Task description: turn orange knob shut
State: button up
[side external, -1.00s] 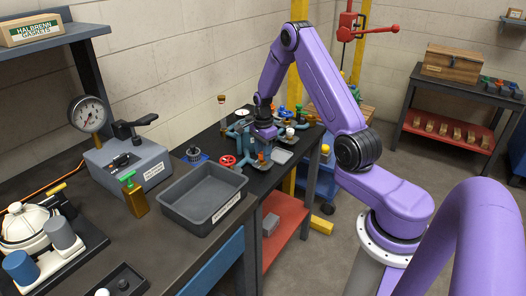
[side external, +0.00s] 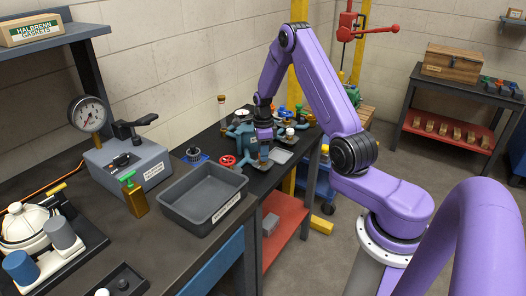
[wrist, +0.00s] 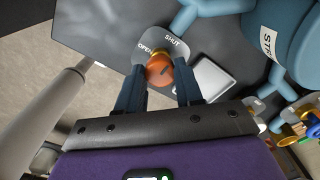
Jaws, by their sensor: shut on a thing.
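The orange knob (wrist: 157,69) shows in the wrist view, on a grey plate (wrist: 152,44) marked OPEN at its left and SHUT at its upper right. A dark mark shows on the knob, but I cannot tell which word it points to. My gripper (wrist: 160,72) has one dark finger on each side of the knob and is shut on it. In the side external view my gripper (side external: 264,157) is low at the blue piping, pointing down; the fingers hide most or all of the knob there.
A red handwheel (side external: 228,160) and a grey bin (side external: 203,197) are left of my gripper. A blue pipe body (wrist: 300,35) labelled "STE…" stands near in the wrist view. Several valves crowd behind.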

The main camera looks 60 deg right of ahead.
jog(key=o, duration=1)
jog(key=shift+o, duration=0.2)
notch_tip(320, 180, up, 17)
jog(key=shift+r, duration=0.2)
